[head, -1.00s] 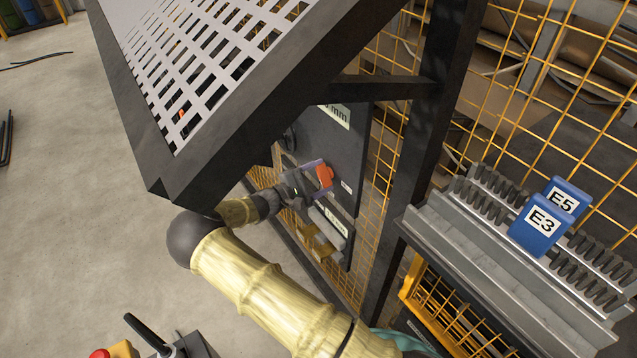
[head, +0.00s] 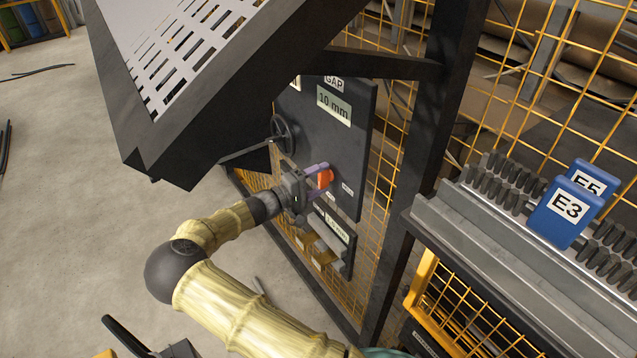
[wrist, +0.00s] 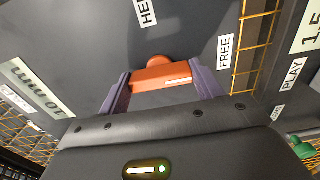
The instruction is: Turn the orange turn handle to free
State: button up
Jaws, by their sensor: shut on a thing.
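The orange turn handle (head: 325,178) is on a dark upright panel (head: 345,150) in the head view. My gripper (head: 321,181) reaches it from the left, with purple fingers on either side of it. In the wrist view the orange handle (wrist: 162,77) lies between the two fingers of my gripper (wrist: 163,88), which is shut on it. A white line on the handle is toward its right end. The FREE label (wrist: 225,52) is up and right of the handle. A partly cut label starting "HE" (wrist: 147,12) is above it.
A black handwheel (head: 283,134) and a "10 mm" plate (head: 334,104) are on the panel. A dark frame post (head: 425,140) stands to its right, with yellow mesh around. The blue E3 block (head: 562,212) sits on a grey rack. A sloped guard (head: 190,110) overhangs my arm.

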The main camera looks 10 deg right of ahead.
jog(key=shift+f, duration=0.1)
jog(key=o, duration=1)
jog(key=shift+s+a, duration=0.1)
jog(key=v, duration=1.7)
jog(key=shift+s+a+b, duration=0.1)
jog(key=shift+a+b, duration=0.05)
jog(key=shift+b, duration=0.25)
notch_tip(320, 180, up, 22)
jog(key=p, duration=2.2)
